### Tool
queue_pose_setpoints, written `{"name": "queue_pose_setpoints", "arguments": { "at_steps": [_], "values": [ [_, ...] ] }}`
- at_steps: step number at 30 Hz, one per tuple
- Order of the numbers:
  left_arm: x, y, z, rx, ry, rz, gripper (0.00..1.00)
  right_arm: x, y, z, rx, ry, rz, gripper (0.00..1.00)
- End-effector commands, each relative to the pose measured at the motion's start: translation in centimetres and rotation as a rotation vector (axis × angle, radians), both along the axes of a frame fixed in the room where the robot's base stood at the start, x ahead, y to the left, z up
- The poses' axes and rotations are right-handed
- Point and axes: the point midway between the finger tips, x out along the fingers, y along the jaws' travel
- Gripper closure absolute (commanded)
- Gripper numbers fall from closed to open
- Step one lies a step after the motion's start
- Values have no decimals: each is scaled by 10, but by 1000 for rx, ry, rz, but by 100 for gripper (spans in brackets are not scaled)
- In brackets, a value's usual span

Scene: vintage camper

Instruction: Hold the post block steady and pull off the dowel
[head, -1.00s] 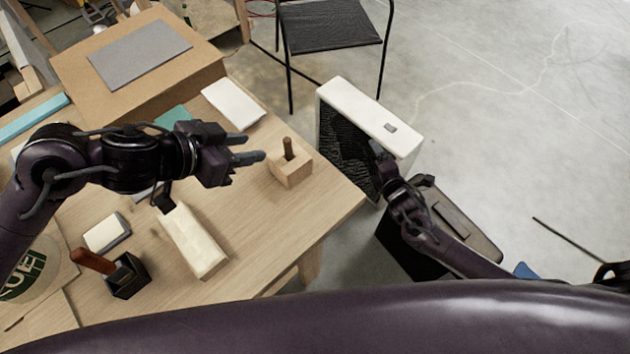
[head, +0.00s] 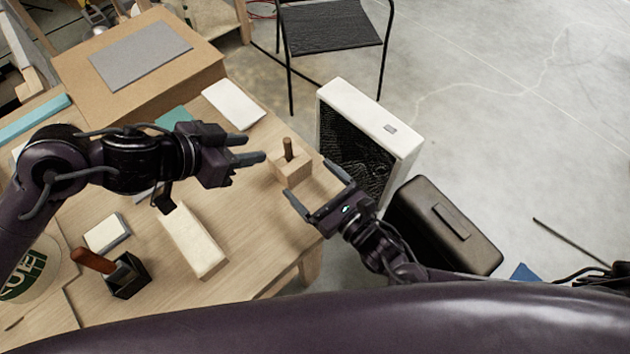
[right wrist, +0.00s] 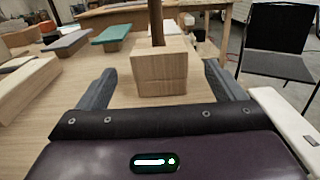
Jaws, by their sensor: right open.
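The post block (head: 292,170) is a light wooden block standing near the right corner of the table. The brown dowel (head: 288,149) stands upright in its top. In the right wrist view the block (right wrist: 160,72) sits ahead, between the fingers in the picture, with the dowel (right wrist: 157,22) cut off by the top edge. My left gripper (head: 252,147) is open and empty, just left of the block. My right gripper (head: 312,186) is open, its fingers pointing at the block from the table's edge side. I see no contact between either gripper and the block.
A white-framed box with a dark mesh face (head: 370,135) and a black case (head: 445,225) stand beyond the table's right edge. A long pale block (head: 193,240), a white-topped block (head: 106,232) and a black holder with a brown handle (head: 127,277) lie on the table (head: 240,285).

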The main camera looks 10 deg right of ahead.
Motion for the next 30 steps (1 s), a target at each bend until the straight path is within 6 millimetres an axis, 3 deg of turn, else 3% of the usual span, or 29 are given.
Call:
{"name": "queue_pose_setpoints", "arguments": {
  "at_steps": [15, 26, 30],
  "values": [
    [0, 0, 0, 0, 0, 0, 64, 56, 38, 0, 0, 0, 0, 11],
    [0, 0, 0, 0, 0, 0, 64, 62, 42, 0, -1, 2, -1, 11],
    [0, 0, 0, 0, 0, 0, 64, 62, 42, 0, -1, 2, 0, 25]
  ]
}}
